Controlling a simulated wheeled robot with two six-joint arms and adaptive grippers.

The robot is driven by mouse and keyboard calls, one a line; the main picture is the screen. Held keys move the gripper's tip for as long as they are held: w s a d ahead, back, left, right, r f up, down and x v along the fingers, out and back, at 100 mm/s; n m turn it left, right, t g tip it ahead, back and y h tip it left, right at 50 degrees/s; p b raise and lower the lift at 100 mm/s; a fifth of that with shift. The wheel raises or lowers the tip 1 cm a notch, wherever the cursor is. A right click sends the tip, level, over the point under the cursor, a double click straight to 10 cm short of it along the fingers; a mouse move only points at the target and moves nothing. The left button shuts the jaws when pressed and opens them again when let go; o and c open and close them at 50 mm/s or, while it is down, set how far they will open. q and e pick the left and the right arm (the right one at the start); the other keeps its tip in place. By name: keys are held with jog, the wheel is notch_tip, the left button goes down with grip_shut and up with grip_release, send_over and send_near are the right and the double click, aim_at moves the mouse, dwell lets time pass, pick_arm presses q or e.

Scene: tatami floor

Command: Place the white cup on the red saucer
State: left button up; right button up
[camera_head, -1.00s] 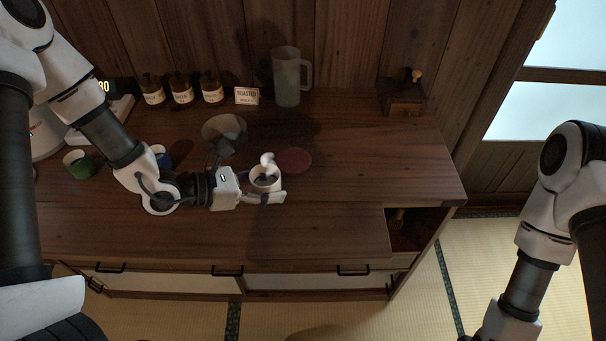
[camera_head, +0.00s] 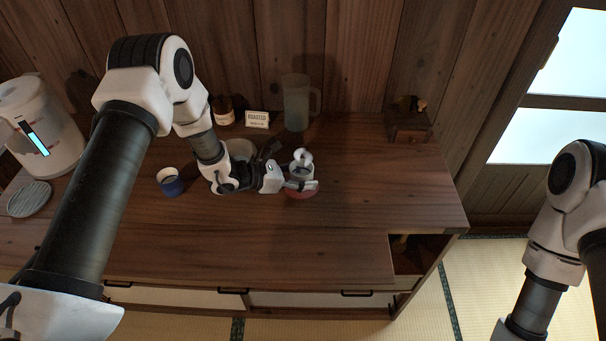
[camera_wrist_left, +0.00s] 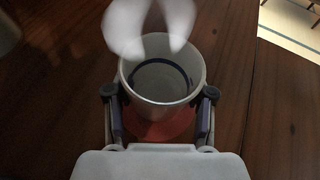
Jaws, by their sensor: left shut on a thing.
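The white cup (camera_head: 301,171) is between the fingers of my left gripper (camera_head: 302,186), which is shut on it. In the left wrist view the cup (camera_wrist_left: 162,84) appears upright and empty, with a dark ring inside, between the two fingers (camera_wrist_left: 160,112). The red saucer (camera_head: 301,194) lies on the counter under the cup, mostly hidden by cup and gripper; its red edge (camera_wrist_left: 160,132) also shows below the cup in the wrist view. I cannot tell whether the cup touches the saucer. My right gripper is out of view; only its arm shows at the right.
A bowl (camera_head: 240,149) sits behind the gripper. A pitcher (camera_head: 296,103), a label card (camera_head: 257,119), a jar (camera_head: 223,110) and a wooden grinder (camera_head: 409,120) line the back. A kettle (camera_head: 38,125) stands far left. The counter's front is clear.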

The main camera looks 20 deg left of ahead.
pick_arm(q)
jog(key=shift+f, duration=0.1)
jog(key=shift+f+b, duration=0.15)
jog(key=shift+b, duration=0.15)
jog(key=o, duration=1.4)
jog(key=shift+r, duration=0.2)
jog(key=shift+a+r+p, duration=0.15)
jog(key=shift+p, duration=0.2)
jog(key=b+v, duration=0.1)
jog(key=v, duration=1)
jog(key=shift+s+a+r, duration=0.1)
jog(key=shift+s+a, duration=0.15)
jog(key=shift+s, duration=0.1)
